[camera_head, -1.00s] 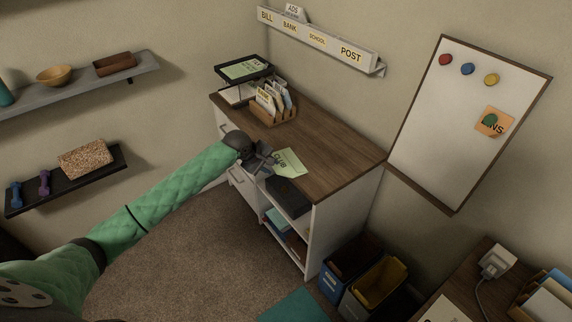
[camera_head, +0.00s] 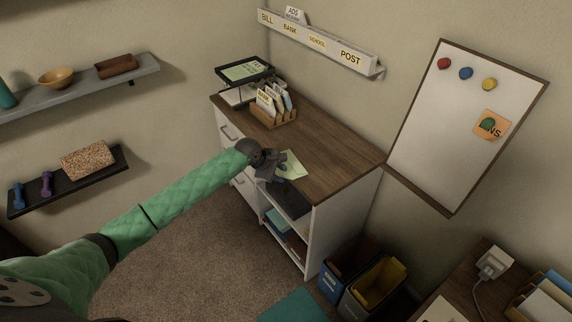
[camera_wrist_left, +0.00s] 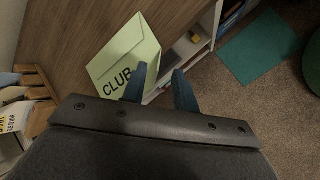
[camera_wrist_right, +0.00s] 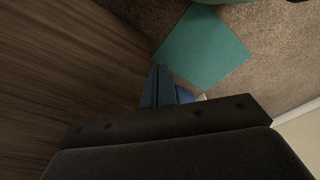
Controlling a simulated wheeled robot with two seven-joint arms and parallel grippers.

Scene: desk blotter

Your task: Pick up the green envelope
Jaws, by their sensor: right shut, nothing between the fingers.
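The green envelope (camera_head: 293,164), a pale green one, lies on the wooden top of the white cabinet, at its front edge. In the left wrist view the envelope (camera_wrist_left: 118,50) shows the word CLUB, and its near corner is beside my fingers. My left gripper (camera_head: 281,168) is at the cabinet's front edge. In the left wrist view the fingers of my left gripper (camera_wrist_left: 160,86) are apart, one overlapping the envelope's edge. I cannot tell whether they touch it. My right gripper (camera_wrist_right: 157,88) is shut and empty in the right wrist view, beside a wooden surface.
A wooden letter rack (camera_head: 274,115) with several envelopes and a black tray (camera_head: 243,71) stand at the cabinet top's far left. A dark box (camera_head: 291,199) sits in the open shelf below. The right cabinet top is clear.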

